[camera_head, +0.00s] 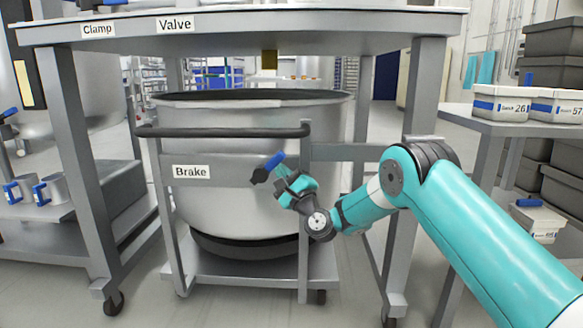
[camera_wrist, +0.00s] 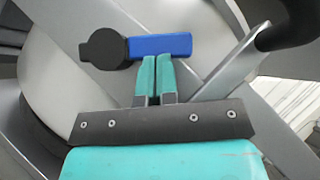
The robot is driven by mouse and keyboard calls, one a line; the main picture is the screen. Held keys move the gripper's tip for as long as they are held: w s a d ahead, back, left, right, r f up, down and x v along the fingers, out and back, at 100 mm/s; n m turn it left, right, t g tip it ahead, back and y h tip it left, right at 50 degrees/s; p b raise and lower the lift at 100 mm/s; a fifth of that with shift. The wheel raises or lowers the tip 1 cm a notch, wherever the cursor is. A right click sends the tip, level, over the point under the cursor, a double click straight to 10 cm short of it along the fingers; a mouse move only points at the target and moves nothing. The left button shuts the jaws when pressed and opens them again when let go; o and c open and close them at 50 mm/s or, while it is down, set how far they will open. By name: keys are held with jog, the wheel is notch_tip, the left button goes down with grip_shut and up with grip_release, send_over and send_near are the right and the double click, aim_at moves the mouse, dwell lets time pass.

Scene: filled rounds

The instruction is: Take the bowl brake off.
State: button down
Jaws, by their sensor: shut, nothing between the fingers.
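The bowl brake is a lever with a blue handle (camera_head: 275,160) and a round black hub (camera_head: 259,175), on the bowl trolley's frame to the right of the white "Brake" label (camera_head: 191,172). The wrist view shows the blue handle (camera_wrist: 165,45) lying nearly level, with the black hub (camera_wrist: 103,49) at its left end. My gripper (camera_head: 285,179) is just below and right of the lever. In the wrist view my gripper's fingers (camera_wrist: 156,62) are together and empty, their tips at the handle's lower edge. I cannot tell whether they touch it.
The large steel bowl (camera_head: 235,195) stands on the wheeled trolley (camera_head: 205,279) under a steel table (camera_head: 300,44) labelled "Clamp" and "Valve". The trolley's dark push bar (camera_head: 220,132) runs above the lever. Table legs stand both sides. A bench with boxes (camera_head: 500,102) stands right.

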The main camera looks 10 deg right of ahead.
aim_at(273, 158)
jog(key=r+n+g+p, duration=0.1)
jog(key=r+p, duration=0.1)
jog(key=shift+a+n+y+p, duration=0.1)
jog(key=shift+n+y+p, duration=0.2)
jog(key=shift+n+y, duration=0.1)
jog(key=n+g+p, duration=0.1)
jog(key=p, duration=0.1)
jog(key=r+n+g+p, duration=0.1)
jog(key=p, duration=0.2)
jog(key=shift+w+a+r+n, duration=0.15)
jog(key=shift+a+r+n, duration=0.05)
jog(key=shift+a+n, duration=0.15)
jog(key=n+g+p, duration=0.1)
jog(key=p, duration=0.1)
jog(key=a+n+g+p, duration=0.1)
jog(key=p, duration=0.1)
jog(key=shift+w+r+n, duration=0.1)
jog(key=shift+r+n, duration=0.15)
jog(key=shift+r, duration=0.05)
jog(key=shift+w+a+p, duration=0.1)
jog(key=shift+a+p, duration=0.1)
jog(key=shift+p, duration=0.2)
jog(key=shift+a, duration=0.15)
